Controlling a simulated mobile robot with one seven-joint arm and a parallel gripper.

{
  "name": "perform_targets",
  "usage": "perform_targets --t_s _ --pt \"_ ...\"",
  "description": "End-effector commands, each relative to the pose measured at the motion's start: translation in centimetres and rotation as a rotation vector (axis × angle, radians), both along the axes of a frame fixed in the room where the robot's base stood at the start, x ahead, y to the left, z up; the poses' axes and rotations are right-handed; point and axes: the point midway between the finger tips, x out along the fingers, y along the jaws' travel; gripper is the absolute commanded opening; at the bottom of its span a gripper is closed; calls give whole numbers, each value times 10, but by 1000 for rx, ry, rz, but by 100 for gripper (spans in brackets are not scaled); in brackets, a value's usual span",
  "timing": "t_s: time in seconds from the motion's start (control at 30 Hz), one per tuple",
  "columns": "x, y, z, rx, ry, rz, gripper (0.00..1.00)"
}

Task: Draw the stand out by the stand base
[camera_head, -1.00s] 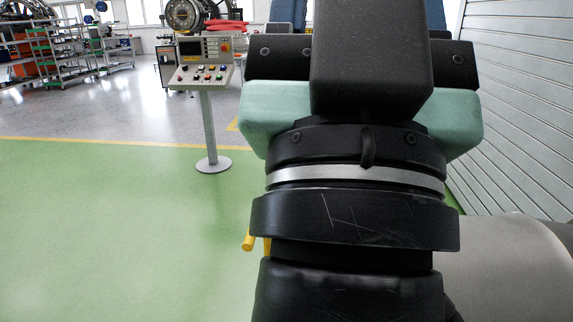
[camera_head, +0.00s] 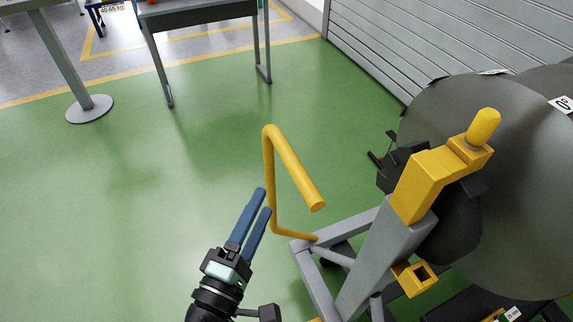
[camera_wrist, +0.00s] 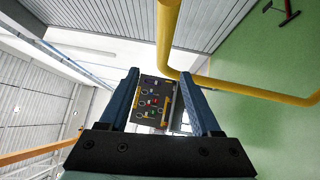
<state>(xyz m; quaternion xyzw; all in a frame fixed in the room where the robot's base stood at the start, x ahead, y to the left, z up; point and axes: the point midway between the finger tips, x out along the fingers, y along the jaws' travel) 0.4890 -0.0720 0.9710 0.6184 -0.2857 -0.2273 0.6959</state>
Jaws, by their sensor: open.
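The stand (camera_head: 372,265) is at the right in the head view, with a grey metal post, yellow upper parts and a low grey stand base (camera_head: 307,265). A bent yellow bar (camera_head: 268,180) rises at the front of the base. My gripper (camera_head: 264,200) has two blue fingers, spread apart with nothing between them. In the head picture the fingertips lie just left of the bar's upright; contact cannot be told. In the wrist view my gripper (camera_wrist: 162,85) has the yellow bar (camera_wrist: 250,90) running beyond and behind its right finger.
A grey table (camera_head: 205,15) stands at the back, with a pedestal foot (camera_head: 90,108) at the far left. Slatted wall panels (camera_head: 430,40) close the right. Green floor (camera_head: 130,210) is clear on the left.

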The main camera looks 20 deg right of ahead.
Motion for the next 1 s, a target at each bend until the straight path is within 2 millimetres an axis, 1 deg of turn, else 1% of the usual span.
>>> perform_targets --t_s 0.03,0.13,0.2,0.33,0.5,0.7,0.83,1.0 --pt "-4 1 -8 -33 20 -5 64" --pt "-5 0 -10 -66 33 -11 64" --pt "-1 -4 -9 -71 35 -13 64" --pt "14 -19 -4 -70 32 -15 64" --pt "42 -44 2 -67 30 -15 64" --pt "69 -68 6 -67 31 -13 64" --pt "81 -78 8 -67 31 -12 64" --pt "87 -85 8 -66 30 -11 64"
